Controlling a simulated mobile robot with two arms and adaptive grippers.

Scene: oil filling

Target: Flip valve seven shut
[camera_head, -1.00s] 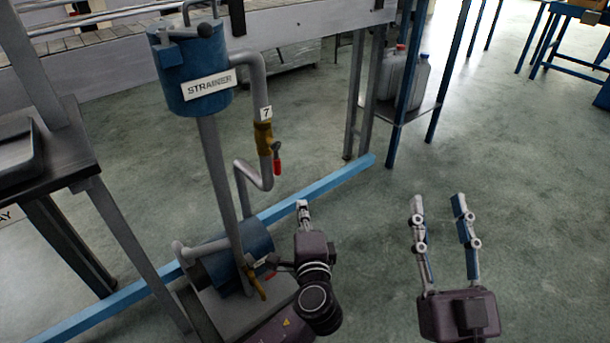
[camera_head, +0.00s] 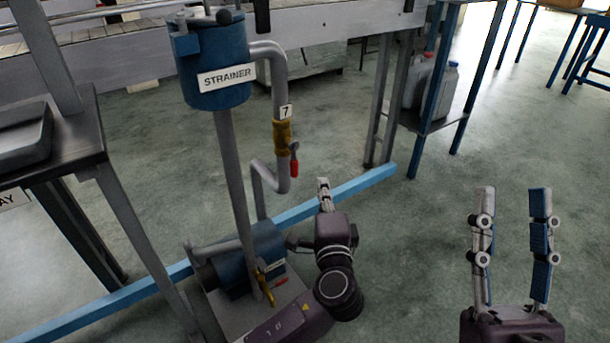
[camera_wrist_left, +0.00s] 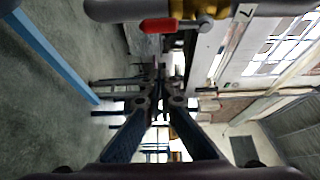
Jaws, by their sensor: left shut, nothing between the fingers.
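Valve seven (camera_head: 282,136) is a brass valve on the grey pipe below the strainer, under a white "7" tag (camera_head: 286,111). Its red handle (camera_head: 294,167) hangs down along the pipe. In the left wrist view the red handle (camera_wrist_left: 158,25) lies parallel to the pipe, beside the brass body (camera_wrist_left: 206,9), above my fingers in the picture. My left gripper (camera_head: 323,184) is shut and empty, to the right of and slightly below the handle in the head view, apart from it. My right gripper (camera_head: 512,192) is open and empty, far to the right.
The blue strainer tank (camera_head: 215,65) stands above the valve. A blue floor beam (camera_head: 355,187) runs behind my left gripper. Another valve with a brass handle (camera_head: 264,285) is low by the blue pump (camera_head: 235,265). Jugs (camera_head: 435,90) stand on a shelf. Floor between is clear.

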